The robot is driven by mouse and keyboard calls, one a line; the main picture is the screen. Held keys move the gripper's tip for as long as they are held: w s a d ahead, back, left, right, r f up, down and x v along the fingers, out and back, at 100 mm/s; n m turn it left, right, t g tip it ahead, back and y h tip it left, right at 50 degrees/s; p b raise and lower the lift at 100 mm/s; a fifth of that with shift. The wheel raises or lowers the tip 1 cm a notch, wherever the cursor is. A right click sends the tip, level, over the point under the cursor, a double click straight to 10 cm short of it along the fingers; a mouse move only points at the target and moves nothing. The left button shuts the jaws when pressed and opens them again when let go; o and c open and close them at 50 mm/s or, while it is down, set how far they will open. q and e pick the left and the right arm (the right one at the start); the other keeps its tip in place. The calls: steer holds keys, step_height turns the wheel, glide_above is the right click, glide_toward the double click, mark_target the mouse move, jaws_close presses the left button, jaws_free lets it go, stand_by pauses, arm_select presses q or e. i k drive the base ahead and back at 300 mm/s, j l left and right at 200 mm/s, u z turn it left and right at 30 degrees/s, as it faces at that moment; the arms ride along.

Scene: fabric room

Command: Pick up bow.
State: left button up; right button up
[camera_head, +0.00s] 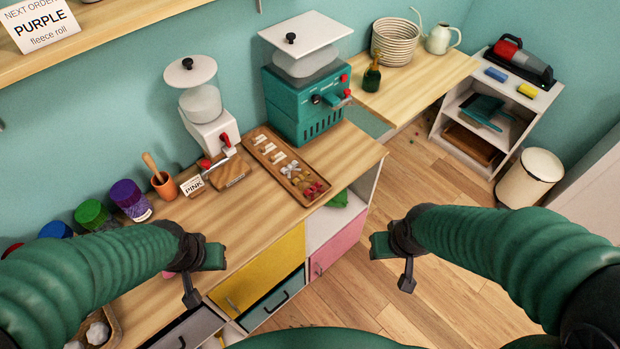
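A wooden tray (262,132) lies on the counter beside the teal machine. It holds several small pieces in rows. The nearer ones look like bows (300,177), in whitish, yellow and red-pink, too small to make out exactly. My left gripper (204,277) is open and empty, over the counter's front edge, nearer to me than the tray and to its left. My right gripper (393,265) is open and empty, over the floor to the right of the counter. Neither gripper touches the tray or the bows.
A teal machine (297,110) stands behind the tray. A white machine (212,132) with a red lever stands to its left, near a "PINK" card (192,186). A clay pot (165,186) and coloured jars (127,195) line the left. The counter in front of the tray is clear.

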mark_target(305, 174)
steer(key=u, duration=1.25)
steer(key=z, duration=1.3)
steer(key=i+l+u, duration=0.3)
steer(key=l, duration=0.35)
steer(key=i+l+u, duration=0.3)
steer(key=l, duration=0.45)
steer(key=i+l+u, duration=0.15)
steer(key=l, duration=0.25)
steer(key=i, duration=0.05)
